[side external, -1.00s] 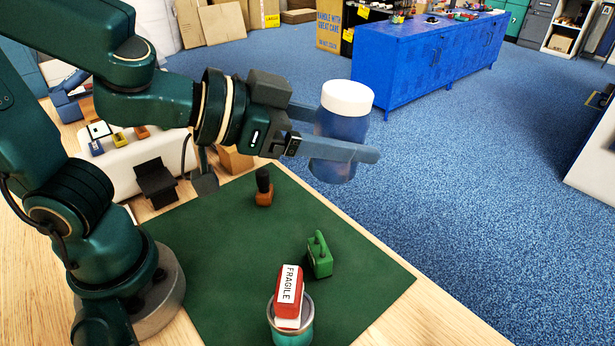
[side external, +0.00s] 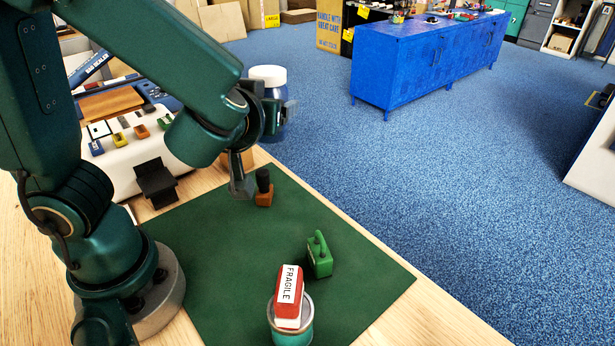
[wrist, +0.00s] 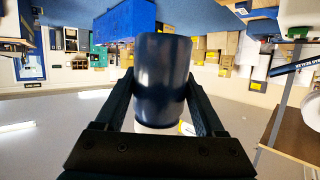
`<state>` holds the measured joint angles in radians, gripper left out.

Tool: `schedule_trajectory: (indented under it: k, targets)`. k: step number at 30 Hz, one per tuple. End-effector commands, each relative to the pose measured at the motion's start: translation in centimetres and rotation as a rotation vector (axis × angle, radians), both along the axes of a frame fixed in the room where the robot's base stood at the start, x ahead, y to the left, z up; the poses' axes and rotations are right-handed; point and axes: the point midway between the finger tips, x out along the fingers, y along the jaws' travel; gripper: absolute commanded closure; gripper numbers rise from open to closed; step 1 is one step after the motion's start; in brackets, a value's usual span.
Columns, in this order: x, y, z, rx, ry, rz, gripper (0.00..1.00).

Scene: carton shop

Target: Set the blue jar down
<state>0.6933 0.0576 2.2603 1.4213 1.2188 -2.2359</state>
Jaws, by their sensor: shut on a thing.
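The blue jar (side external: 276,122) with a white lid (side external: 267,75) is held upright in the air beyond the green mat's far end. My gripper (side external: 288,112) is shut on it, mostly hidden behind my own arm in the side view. In the wrist view the jar (wrist: 162,80) sits between the two fingers of my gripper (wrist: 165,100), and its white lid shows at the lower end there.
A white machine (side external: 125,150) with small coloured blocks stands at the left. The mat's middle is clear.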

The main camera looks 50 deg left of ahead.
Motion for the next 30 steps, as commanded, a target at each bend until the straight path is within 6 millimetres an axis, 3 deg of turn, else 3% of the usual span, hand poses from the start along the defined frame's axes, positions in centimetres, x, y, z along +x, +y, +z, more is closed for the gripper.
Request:
schedule_trajectory:
  k: [5, 9, 13, 21, 30]
  targets:
    - [-1.6, 5.0, -2.4, 0.014, -0.006, 0.362, 0.96]
    - [-4.3, 9.0, -4.6, 0.024, -0.016, 0.659, 0.96]
    - [-6.9, 11.6, -6.5, 0.036, -0.023, 0.855, 0.96]
    - [-8.9, 13.4, -8.6, 0.047, -0.04, 0.95, 0.96]
    - [-8.8, 13.4, -10.9, 0.052, -0.043, 0.949, 0.96]
